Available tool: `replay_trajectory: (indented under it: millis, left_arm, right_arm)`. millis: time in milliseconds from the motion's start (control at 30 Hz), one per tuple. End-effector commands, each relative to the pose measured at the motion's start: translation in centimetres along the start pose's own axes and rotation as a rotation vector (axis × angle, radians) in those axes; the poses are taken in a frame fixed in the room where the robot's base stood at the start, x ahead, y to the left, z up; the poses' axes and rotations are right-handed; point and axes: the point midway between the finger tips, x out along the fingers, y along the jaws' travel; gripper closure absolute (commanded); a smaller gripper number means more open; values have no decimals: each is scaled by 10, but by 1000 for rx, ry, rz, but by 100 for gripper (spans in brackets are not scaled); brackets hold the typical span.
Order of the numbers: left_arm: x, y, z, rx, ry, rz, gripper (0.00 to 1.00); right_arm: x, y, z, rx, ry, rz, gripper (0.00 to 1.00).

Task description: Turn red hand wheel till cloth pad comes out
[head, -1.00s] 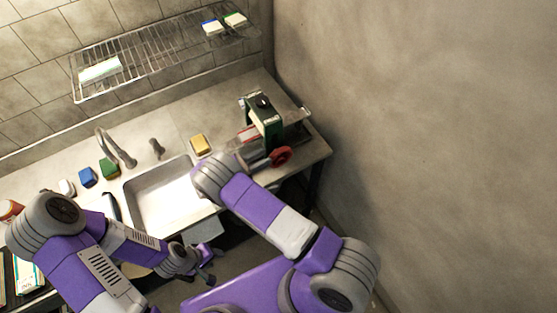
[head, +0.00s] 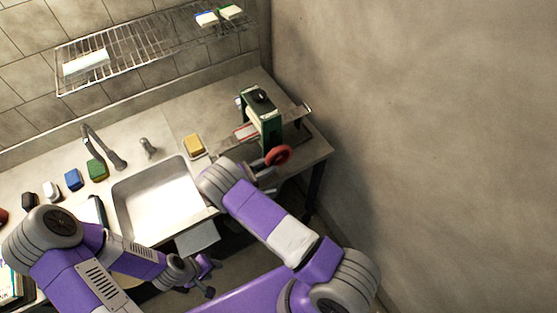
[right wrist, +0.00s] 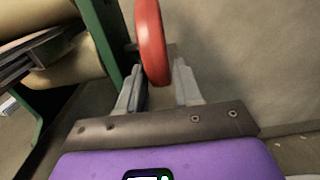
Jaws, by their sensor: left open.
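The red hand wheel (head: 278,155) is on the front side of a green-framed roller press (head: 262,120) at the counter's right end. In the right wrist view the wheel (right wrist: 152,45) is nearly edge-on, its lower rim close to my right gripper (right wrist: 160,72). That gripper's two fingers are apart, one on each side of the rim; I cannot tell if they touch it. A flat light piece with red (head: 245,132) lies at the press's left side; I cannot tell if it is the cloth pad. My left gripper (head: 207,276) is open and empty, low in front of the sink.
A sink (head: 160,200) with a tap (head: 105,147) is left of the press. A yellow sponge (head: 194,145), a green block (head: 97,170) and a blue block (head: 73,180) stand along the counter. A wire rack (head: 130,60) hangs above. The wall (head: 420,120) is close on the right.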

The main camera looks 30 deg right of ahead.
Motion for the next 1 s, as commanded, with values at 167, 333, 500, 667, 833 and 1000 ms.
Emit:
replay_trajectory:
  millis: [167, 333, 500, 667, 833, 1000]
  left_arm:
    - [-7, 3, 0, 0, 0, 0, 57]
    - [-9, 3, 0, 0, 0, 0, 57]
    - [-9, 3, 0, 0, 0, 0, 57]
    - [-9, 3, 0, 0, 0, 0, 57]
    - [-9, 3, 0, 0, 0, 0, 57]
    - [-9, 3, 0, 0, 0, 0, 57]
  right_arm:
    - [30, -1, 2, -1, 0, -4, 66]
    - [45, 0, 1, 0, 0, -2, 66]
    - [48, 0, 0, 0, 1, -1, 66]
    - [48, 0, 0, 0, 1, -1, 68]
    - [48, 0, 0, 0, 0, -1, 94]
    - [48, 0, 0, 0, 4, -1, 100]
